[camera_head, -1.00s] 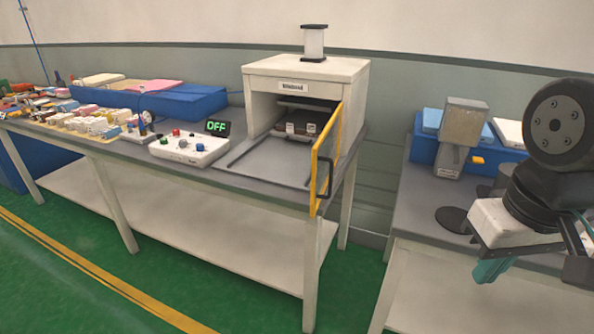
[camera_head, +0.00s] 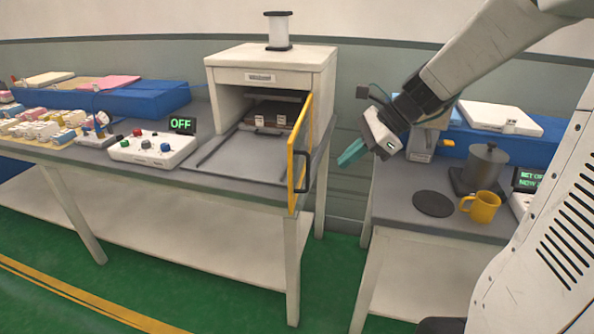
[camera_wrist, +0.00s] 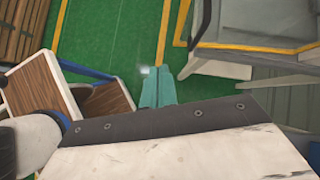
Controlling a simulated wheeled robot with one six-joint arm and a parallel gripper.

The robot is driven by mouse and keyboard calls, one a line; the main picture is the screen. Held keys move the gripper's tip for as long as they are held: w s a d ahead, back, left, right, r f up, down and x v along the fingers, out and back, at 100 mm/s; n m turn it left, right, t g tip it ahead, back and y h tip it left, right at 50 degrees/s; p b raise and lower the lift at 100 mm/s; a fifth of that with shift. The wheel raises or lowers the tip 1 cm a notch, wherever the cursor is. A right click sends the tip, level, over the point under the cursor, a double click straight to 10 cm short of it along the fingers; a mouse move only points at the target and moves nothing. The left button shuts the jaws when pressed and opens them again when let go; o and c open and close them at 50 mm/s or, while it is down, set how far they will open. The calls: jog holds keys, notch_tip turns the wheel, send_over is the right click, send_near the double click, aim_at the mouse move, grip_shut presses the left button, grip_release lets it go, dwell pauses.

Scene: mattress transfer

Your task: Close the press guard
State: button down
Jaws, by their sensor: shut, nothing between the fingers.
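The press (camera_head: 318,70) is a white box on the grey bench, with a dark mould inside its open front. Its guard (camera_head: 300,152) is a yellow-framed panel hinged at the right side of the opening. The guard stands swung open toward the front, with a black handle (camera_head: 304,172) on its outer side. My gripper (camera_head: 350,154) is to the right of the guard, apart from it, with its teal fingers together and empty. The fingers also show in the wrist view (camera_wrist: 158,88), pointing over the green floor.
A control box (camera_head: 152,148) with coloured buttons and a display reading OFF (camera_head: 181,124) stands left of the press. The right table (camera_head: 400,200) holds a yellow mug (camera_head: 481,207), a dark pot (camera_head: 484,166) and a black disc (camera_head: 433,204). A gap separates the two tables.

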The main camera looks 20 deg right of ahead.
jog(key=w+d+f+m+t, duration=0.1)
jog(key=w+d+m, duration=0.1)
jog(key=w+m, duration=0.1)
send_near(292, 182)
notch_tip(292, 182, down, 4)
jog(key=a, duration=0.1)
jog(key=w+a, duration=0.1)
jog(key=shift+w+a+f, duration=0.15)
jog(key=shift+w+a, duration=0.15)
jog(key=shift+a, duration=0.05)
jog(key=shift+w+a, duration=0.25)
jog(key=shift+a, duration=0.1)
